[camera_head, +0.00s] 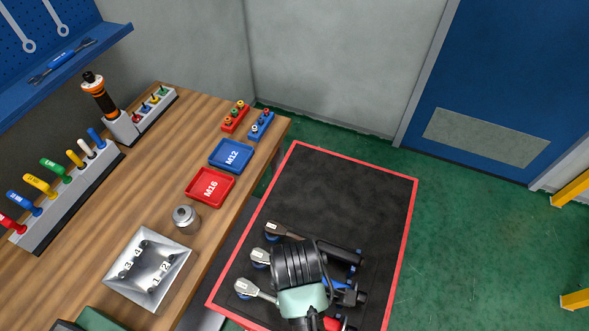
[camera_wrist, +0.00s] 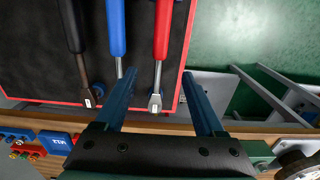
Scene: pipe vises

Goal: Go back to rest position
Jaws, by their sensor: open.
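My gripper (camera_wrist: 160,75) is open in the wrist view, its two blue fingers spread apart with nothing held between them. My arm stands over the black mat in the head view and hides parts of the tools below; the fingers cannot be made out there. Three ratchet-like tools lie side by side on the mat: a black-handled one (camera_head: 343,254), a blue-handled one (camera_head: 260,256) and a red-handled one (camera_head: 245,287). In the wrist view, the red handle (camera_wrist: 162,30) and the blue handle (camera_wrist: 116,28) appear beyond the fingers, with the black handle (camera_wrist: 72,25) further left.
The red-edged black mat (camera_head: 340,190) is clear at its far end. The wooden bench (camera_head: 150,205) at left holds a blue M12 tray (camera_head: 230,155), a red M16 tray (camera_head: 211,186), a metal tray (camera_head: 147,267) and tool racks (camera_head: 70,198).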

